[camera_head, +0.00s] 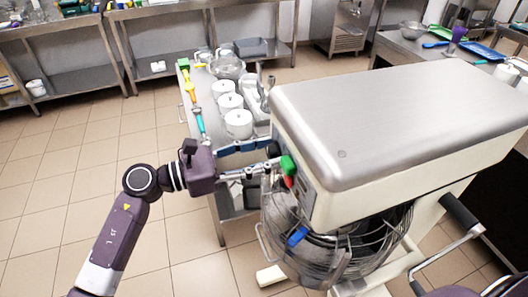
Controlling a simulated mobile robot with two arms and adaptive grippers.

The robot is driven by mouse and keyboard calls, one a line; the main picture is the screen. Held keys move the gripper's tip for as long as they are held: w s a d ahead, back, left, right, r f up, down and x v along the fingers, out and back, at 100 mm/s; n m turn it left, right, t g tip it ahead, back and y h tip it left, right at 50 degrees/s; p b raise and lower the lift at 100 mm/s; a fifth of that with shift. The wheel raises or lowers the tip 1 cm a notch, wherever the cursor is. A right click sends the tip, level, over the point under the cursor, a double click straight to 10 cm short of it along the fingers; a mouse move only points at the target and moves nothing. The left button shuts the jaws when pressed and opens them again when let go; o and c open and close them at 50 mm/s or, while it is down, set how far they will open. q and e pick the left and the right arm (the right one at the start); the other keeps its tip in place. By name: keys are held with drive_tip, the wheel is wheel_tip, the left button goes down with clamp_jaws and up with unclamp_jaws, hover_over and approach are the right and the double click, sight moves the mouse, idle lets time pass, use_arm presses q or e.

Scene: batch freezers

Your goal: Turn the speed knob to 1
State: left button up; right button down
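The large mixer (400,115) has a brushed metal top and a pale body. On its left-facing front panel I see a green part (288,165) and a red part (289,182) just below it. The speed knob and its markings cannot be made out from this angle. My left gripper (272,165) reaches in from the left, with its tips close beside the green part. My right gripper is out of view.
A wire guard with a blue part (297,237) surrounds the bowl below the panel. A metal cart (213,130) with white containers (238,123) stands behind my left gripper. A crank handle (460,212) sticks out on the mixer's right. The tiled floor at left is clear.

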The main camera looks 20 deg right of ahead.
use_arm(q)
drive_tip(key=shift+a, duration=0.1)
drive_tip(key=c, duration=1.1)
drive_tip(key=shift+o, duration=0.2)
drive_tip(key=n, duration=0.3)
drive_tip(key=shift+s+r+n, duration=0.1)
drive_tip(key=shift+n, duration=0.2)
drive_tip(key=n+p, duration=0.1)
drive_tip(key=n, duration=0.4)
drive_tip(key=shift+r+p, duration=0.1)
drive_tip(key=shift+p, duration=0.25)
drive_tip(key=shift+n, duration=0.3)
